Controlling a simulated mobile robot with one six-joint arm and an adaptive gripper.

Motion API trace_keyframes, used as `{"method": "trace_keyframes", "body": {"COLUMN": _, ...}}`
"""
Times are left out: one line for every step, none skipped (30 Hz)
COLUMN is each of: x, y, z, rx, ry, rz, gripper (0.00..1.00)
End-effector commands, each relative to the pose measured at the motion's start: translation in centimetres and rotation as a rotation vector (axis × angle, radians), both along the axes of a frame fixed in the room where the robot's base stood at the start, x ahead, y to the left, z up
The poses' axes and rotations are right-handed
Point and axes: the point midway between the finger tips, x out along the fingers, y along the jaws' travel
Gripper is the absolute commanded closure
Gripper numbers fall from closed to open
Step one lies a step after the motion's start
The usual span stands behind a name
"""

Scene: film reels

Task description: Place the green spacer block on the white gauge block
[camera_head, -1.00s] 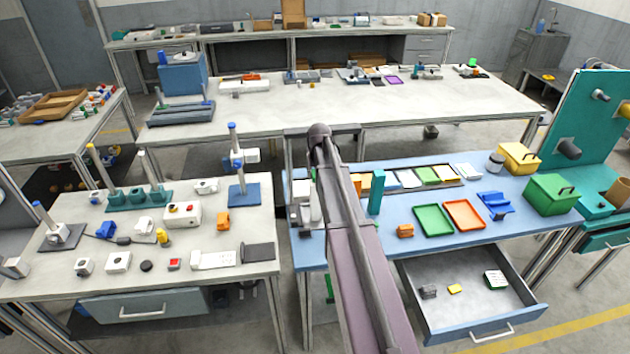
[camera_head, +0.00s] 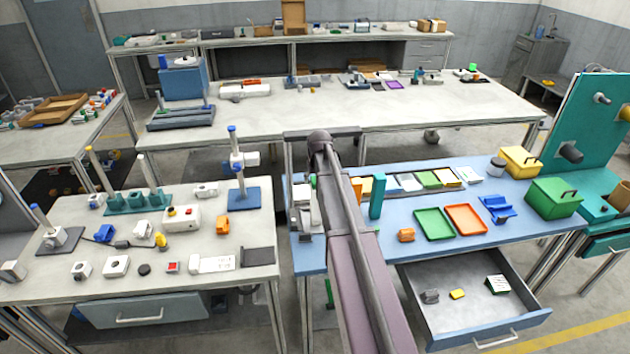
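My gripper (camera_head: 304,222) hangs at the left end of the blue table, below the cross link of my arm. It is small and partly hidden by my arm, so its fingers cannot be made out. A small green piece (camera_head: 313,181) shows just right of the pale wrist parts; whether it is the green spacer block, and whether it is held, I cannot tell. A white piece (camera_head: 469,173) lies at the back of the blue table, right of the row of coloured pieces; I cannot tell if it is the white gauge block.
The blue table (camera_head: 400,272) carries an upright teal block (camera_head: 376,196), a green tray (camera_head: 434,222), an orange tray (camera_head: 466,218), a blue holder (camera_head: 497,208) and a green box (camera_head: 553,197). Its drawer (camera_head: 465,314) stands open in front. A crowded white table (camera_head: 228,284) is at left.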

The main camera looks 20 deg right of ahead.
Motion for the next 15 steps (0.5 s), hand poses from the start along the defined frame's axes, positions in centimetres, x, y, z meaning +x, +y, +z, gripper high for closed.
{"method": "trace_keyframes", "body": {"x": 0.00, "y": -0.01, "z": 0.00, "rx": 0.000, "ry": 0.000, "rz": 0.000, "gripper": 0.24}}
{"method": "trace_keyframes", "body": {"x": 0.00, "y": -0.01, "z": 0.00, "rx": 0.000, "ry": 0.000, "rz": 0.000, "gripper": 0.24}}
{"method": "trace_keyframes", "body": {"x": -0.01, "y": -0.02, "z": 0.00, "rx": 0.000, "ry": 0.000, "rz": 0.000, "gripper": 0.24}}
{"method": "trace_keyframes", "body": {"x": -0.01, "y": -0.02, "z": 0.00, "rx": 0.000, "ry": 0.000, "rz": 0.000, "gripper": 0.24}}
{"method": "trace_keyframes", "body": {"x": -0.01, "y": -0.02, "z": 0.00, "rx": 0.000, "ry": 0.000, "rz": 0.000, "gripper": 0.24}}
{"method": "trace_keyframes", "body": {"x": -0.01, "y": -0.02, "z": 0.01, "rx": 0.000, "ry": 0.000, "rz": 0.000, "gripper": 0.24}}
{"method": "trace_keyframes", "body": {"x": 0.00, "y": -0.02, "z": 0.02, "rx": 0.000, "ry": 0.000, "rz": 0.000, "gripper": 0.24}}
{"method": "trace_keyframes", "body": {"x": -0.01, "y": -0.02, "z": 0.05, "rx": 0.000, "ry": 0.000, "rz": 0.000, "gripper": 0.24}}
{"method": "trace_keyframes", "body": {"x": -0.01, "y": -0.02, "z": 0.10, "rx": 0.000, "ry": 0.000, "rz": 0.000, "gripper": 0.24}}
{"method": "trace_keyframes", "body": {"x": 0.00, "y": -0.02, "z": 0.15, "rx": 0.000, "ry": 0.000, "rz": 0.000, "gripper": 0.24}}
{"method": "trace_keyframes", "body": {"x": -0.01, "y": -0.02, "z": 0.22, "rx": 0.000, "ry": 0.000, "rz": 0.000, "gripper": 0.24}}
{"method": "trace_keyframes", "body": {"x": -0.01, "y": -0.03, "z": 0.33, "rx": 0.000, "ry": 0.000, "rz": 0.000, "gripper": 0.24}}
{"method": "trace_keyframes", "body": {"x": 0.00, "y": -0.03, "z": 0.43, "rx": 0.000, "ry": 0.000, "rz": 0.000, "gripper": 0.24}}
{"method": "trace_keyframes", "body": {"x": -0.05, "y": -0.02, "z": 0.55, "rx": 0.000, "ry": 0.000, "rz": 0.000, "gripper": 0.24}}
{"method": "trace_keyframes", "body": {"x": -0.10, "y": -0.01, "z": 0.74, "rx": 0.000, "ry": 0.000, "rz": 0.000, "gripper": 0.24}}
